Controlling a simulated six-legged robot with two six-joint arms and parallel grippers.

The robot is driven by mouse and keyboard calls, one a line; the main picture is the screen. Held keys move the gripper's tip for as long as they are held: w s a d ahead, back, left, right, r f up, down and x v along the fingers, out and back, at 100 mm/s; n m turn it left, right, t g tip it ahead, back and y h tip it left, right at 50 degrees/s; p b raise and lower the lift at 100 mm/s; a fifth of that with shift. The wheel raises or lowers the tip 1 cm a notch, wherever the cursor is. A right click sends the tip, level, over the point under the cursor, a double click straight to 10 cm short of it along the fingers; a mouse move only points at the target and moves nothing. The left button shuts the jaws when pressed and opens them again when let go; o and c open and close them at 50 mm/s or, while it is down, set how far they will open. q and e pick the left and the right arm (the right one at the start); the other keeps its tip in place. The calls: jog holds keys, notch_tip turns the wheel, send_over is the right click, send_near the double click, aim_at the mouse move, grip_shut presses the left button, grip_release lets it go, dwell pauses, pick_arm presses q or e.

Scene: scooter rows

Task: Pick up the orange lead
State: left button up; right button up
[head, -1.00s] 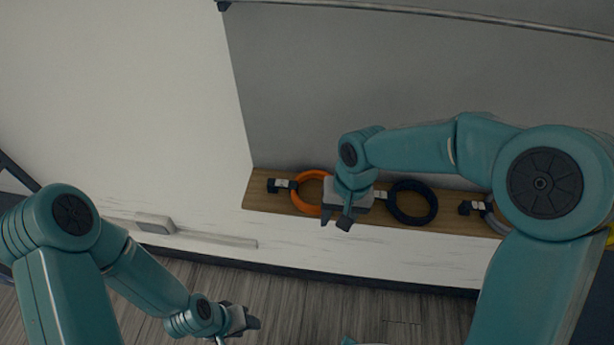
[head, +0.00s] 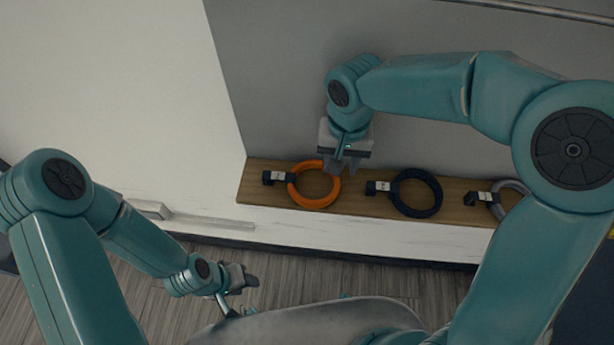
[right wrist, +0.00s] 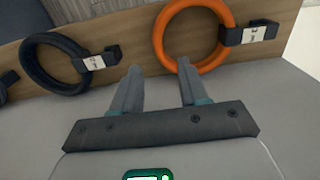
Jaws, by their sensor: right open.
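The orange lead (head: 296,197) is a coiled ring with a black labelled plug, lying on a wooden shelf (head: 262,218). My right gripper (head: 345,168) is open and empty, above the shelf at the ring's right edge. In the right wrist view the orange lead (right wrist: 162,40) is ahead of the fingers, and one fingertip of the right gripper (right wrist: 160,72) overlaps the ring's lower left edge. I cannot tell whether they touch. My left gripper (head: 240,290) hangs low at the left, over the floor and away from the shelf; its jaw state is unclear.
A black coiled lead (head: 434,205) lies right of the orange one on the shelf; it also shows in the right wrist view (right wrist: 42,80). A grey lead (head: 508,187) lies further right, partly behind my right arm. A grey wall (head: 300,70) rises behind the shelf.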

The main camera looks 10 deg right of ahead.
aim_at(337, 182)
jog(key=shift+s+d+f, duration=0.1)
jog(key=shift+s+f, duration=0.15)
jog(key=shift+f, duration=0.6)
jog(key=f, duration=0.5)
jog(key=shift+a+f+p, duration=0.15)
jog(key=shift+a+p, duration=0.05)
jog(key=shift+p, duration=0.1)
grip_shut()
